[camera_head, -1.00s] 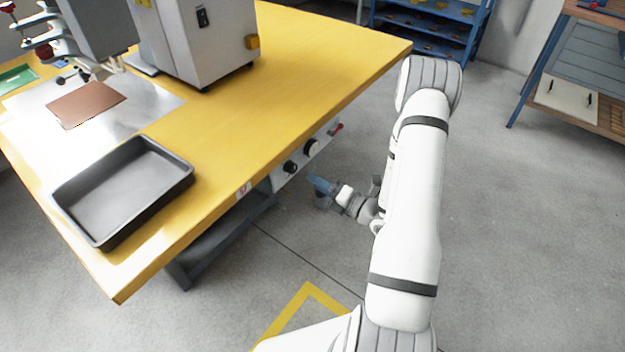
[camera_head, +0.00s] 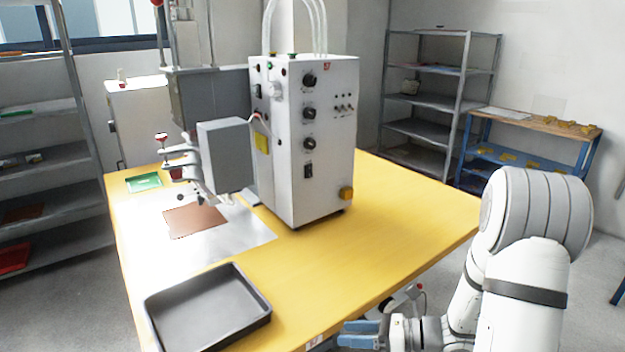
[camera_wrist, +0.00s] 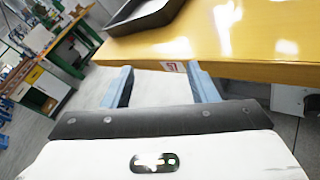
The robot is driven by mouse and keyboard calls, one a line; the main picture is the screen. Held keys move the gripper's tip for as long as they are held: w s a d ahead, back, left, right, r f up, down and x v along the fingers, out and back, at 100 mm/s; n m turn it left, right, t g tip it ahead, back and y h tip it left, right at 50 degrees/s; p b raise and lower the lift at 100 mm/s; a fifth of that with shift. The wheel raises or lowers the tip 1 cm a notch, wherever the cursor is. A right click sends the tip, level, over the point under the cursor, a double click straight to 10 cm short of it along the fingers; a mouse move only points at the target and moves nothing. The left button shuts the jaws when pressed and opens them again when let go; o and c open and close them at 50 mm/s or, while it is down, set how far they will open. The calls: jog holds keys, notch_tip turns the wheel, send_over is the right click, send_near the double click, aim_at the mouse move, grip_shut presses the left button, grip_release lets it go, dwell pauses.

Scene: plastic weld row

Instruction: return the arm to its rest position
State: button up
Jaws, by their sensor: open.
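My gripper (camera_head: 361,335) shows at the bottom of the head view, beside the front edge of the yellow table. Its blue fingers are apart with nothing between them. The wrist view shows the two blue fingers of my gripper (camera_wrist: 160,86) spread wide, with the table edge beyond them. My white arm is folded at the lower right of the head view, clear of the table.
The yellow table (camera_head: 400,205) carries a dark empty tray (camera_head: 262,308), a brown sheet (camera_head: 195,220) on a metal plate, a green piece (camera_head: 143,182) and a white welding machine (camera_head: 318,150). A blue-framed bench (camera_head: 540,125) and grey shelves (camera_head: 425,100) stand behind.

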jog(key=s+a+r+n+g+h+p, duration=0.1)
jog(key=s+r+n+g+h+p, duration=0.55)
jog(key=s+r+n, duration=0.7)
jog(key=d+r+n+t+h+p, duration=0.5)
jog(key=d+r+n+h, duration=0.2)
jog(key=r+n, duration=0.4)
jog(key=shift+s+n+h, duration=0.35)
jog(key=shift+n+h, duration=0.4)
jog(key=shift+h, duration=0.1)
jog(key=shift+t, duration=0.25)
